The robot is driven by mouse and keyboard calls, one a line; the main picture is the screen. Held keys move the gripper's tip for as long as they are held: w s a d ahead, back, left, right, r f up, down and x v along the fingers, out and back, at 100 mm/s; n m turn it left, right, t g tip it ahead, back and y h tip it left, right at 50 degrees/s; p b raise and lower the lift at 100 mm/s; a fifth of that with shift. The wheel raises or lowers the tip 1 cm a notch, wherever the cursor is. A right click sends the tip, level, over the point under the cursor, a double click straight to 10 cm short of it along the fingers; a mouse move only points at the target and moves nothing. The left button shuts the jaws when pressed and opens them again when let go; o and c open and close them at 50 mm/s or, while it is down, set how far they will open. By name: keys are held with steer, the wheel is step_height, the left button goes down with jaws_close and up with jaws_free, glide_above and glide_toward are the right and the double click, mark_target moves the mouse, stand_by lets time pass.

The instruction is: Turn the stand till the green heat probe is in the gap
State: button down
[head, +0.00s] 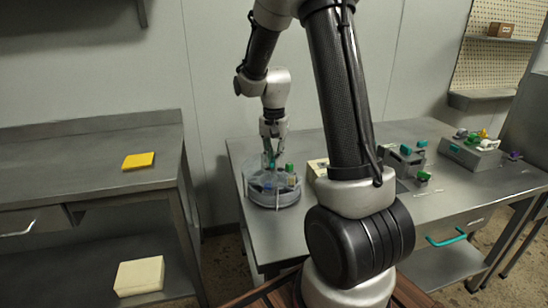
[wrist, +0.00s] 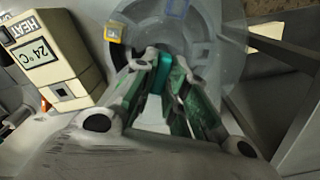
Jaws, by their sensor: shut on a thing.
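The stand (head: 274,197) is a round grey turntable with a raised, partly see-through wall, near the left end of the steel bench. Its pale rim (wrist: 222,85) also shows in the wrist view. My gripper (head: 271,158) points down over it, shut on a teal upright piece (wrist: 160,74), seemingly the stand's handle. A small green-topped item (head: 289,168), likely the green heat probe, stands at the stand's right side. Blue pieces sit lower inside the stand. I cannot make out the gap, nor the green probe in the wrist view.
A beige box (wrist: 48,52) marked HEAT, reading 24 °C, stands close beside the stand. Grey fixtures with green and teal parts (head: 405,158) are farther right. The left bench holds a yellow pad (head: 139,160). A floor gap separates the benches.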

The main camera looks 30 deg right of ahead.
steer(key=shift+m, duration=2.3)
steer(key=c, duration=1.4)
jaws_free()
steer(key=shift+c, duration=0.2)
step_height(320, 180, up, 12)
